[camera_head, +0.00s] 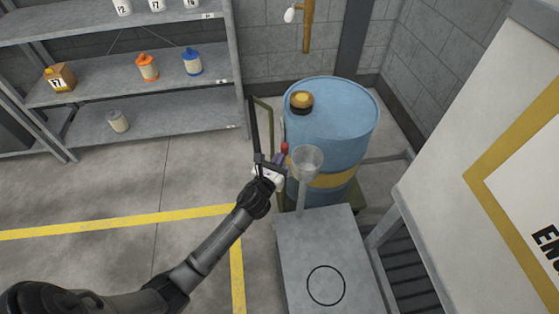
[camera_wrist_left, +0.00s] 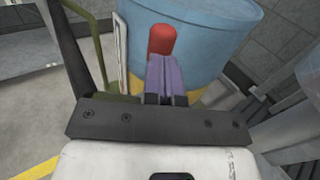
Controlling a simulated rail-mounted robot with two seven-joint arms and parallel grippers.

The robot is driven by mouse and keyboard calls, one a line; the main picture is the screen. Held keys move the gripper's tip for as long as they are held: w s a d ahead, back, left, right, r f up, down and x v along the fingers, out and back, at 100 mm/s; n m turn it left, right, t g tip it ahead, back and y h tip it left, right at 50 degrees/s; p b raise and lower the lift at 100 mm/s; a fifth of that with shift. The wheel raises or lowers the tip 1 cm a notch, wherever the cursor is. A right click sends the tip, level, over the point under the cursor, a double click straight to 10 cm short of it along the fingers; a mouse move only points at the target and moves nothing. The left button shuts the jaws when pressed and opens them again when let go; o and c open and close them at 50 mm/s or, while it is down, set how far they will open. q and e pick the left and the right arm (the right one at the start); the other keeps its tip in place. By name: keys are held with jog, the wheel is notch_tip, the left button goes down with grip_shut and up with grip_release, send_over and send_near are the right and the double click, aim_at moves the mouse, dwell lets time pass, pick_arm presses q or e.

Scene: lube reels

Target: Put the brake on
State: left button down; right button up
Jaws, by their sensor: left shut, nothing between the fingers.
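A red knob (camera_head: 284,147), likely the brake lever's grip, stands at the left side of the blue drum (camera_head: 335,125). My left gripper (camera_head: 279,158) is shut and empty, its purple fingers just below and beside the knob. In the left wrist view the red knob (camera_wrist_left: 162,40) shows directly beyond the tips of the shut left gripper (camera_wrist_left: 164,60). I cannot tell whether they touch. The lever below the knob is hidden by the fingers. My right gripper is not in view.
Shelves (camera_head: 140,75) stand at the back left. Floor at left is clear.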

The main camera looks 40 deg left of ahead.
pick_arm(q)
jog(key=shift+w, duration=0.35)
jog(key=r+m+p, duration=0.1)
jog(key=p, duration=0.3)
jog(key=shift+w+d+g, duration=0.35)
jog(key=shift+w+g, duration=0.05)
jog(key=shift+w+d+f+p, duration=0.25)
jog(key=shift+w+d+p, duration=0.1)
jog(key=shift+w+d, duration=0.15)
jog(key=shift+w+d+f+p, duration=0.2)
jog(key=shift+w+d+p, duration=0.15)
jog(key=shift+w, duration=0.25)
jog(key=shift+s, duration=0.1)
jog(key=shift+d, duration=0.1)
